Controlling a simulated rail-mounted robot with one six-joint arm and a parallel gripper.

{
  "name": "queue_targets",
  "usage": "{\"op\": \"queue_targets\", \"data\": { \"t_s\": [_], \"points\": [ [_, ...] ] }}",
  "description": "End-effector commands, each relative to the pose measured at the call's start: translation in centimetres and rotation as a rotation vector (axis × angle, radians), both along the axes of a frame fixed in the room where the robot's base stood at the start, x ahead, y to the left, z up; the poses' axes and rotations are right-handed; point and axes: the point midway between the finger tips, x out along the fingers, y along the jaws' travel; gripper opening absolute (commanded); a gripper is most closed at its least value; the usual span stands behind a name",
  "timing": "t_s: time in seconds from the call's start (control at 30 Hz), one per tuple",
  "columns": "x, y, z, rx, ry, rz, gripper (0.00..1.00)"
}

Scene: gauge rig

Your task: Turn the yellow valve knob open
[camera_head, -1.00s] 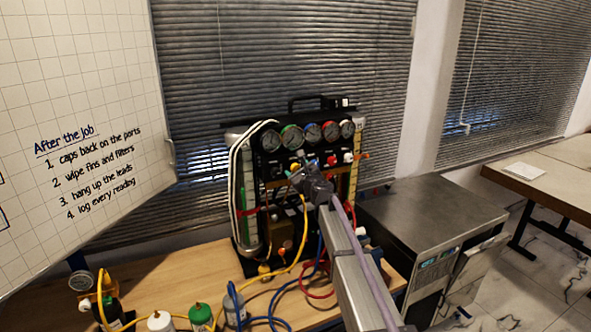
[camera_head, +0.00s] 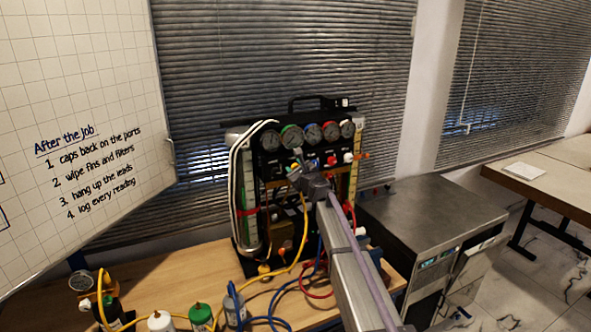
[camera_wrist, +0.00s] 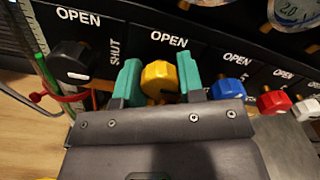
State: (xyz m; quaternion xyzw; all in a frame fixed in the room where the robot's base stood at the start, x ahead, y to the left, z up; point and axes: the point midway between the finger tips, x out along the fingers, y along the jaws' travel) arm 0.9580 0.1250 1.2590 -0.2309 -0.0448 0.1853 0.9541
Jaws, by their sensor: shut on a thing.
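The yellow valve knob (camera_wrist: 160,82) is in the middle of the wrist view, under an "OPEN" label on the black panel. My gripper (camera_wrist: 160,80) has its two green fingers on either side of the knob and is shut on it. In the head view my gripper (camera_head: 308,178) is at the front of the gauge rig (camera_head: 357,160), and its wrist covers much of the knob row. The "SHUT" label for the yellow knob is hidden in the wrist view.
A black knob (camera_wrist: 72,63) is left of my gripper; a blue knob (camera_wrist: 227,87), a red knob (camera_wrist: 274,102) and a white knob (camera_wrist: 306,110) are to its right. A yellow hose (camera_head: 285,268) and a blue hose (camera_head: 268,292) lie on the wooden bench (camera_head: 190,268).

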Motion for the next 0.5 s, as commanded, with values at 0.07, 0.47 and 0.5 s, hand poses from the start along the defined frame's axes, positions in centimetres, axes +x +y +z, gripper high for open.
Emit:
{"op": "queue_targets", "data": {
  "t_s": [0.07, 0.47, 0.5],
  "points": [
    [-0.01, 0.0, 0.0, -0.007, -0.003, 0.0, 0.12],
    [-0.03, 0.02, -0.03, -0.176, -0.071, 0.0, 0.12],
    [-0.03, 0.03, -0.03, -0.206, -0.083, 0.0, 0.12]
  ]
}}
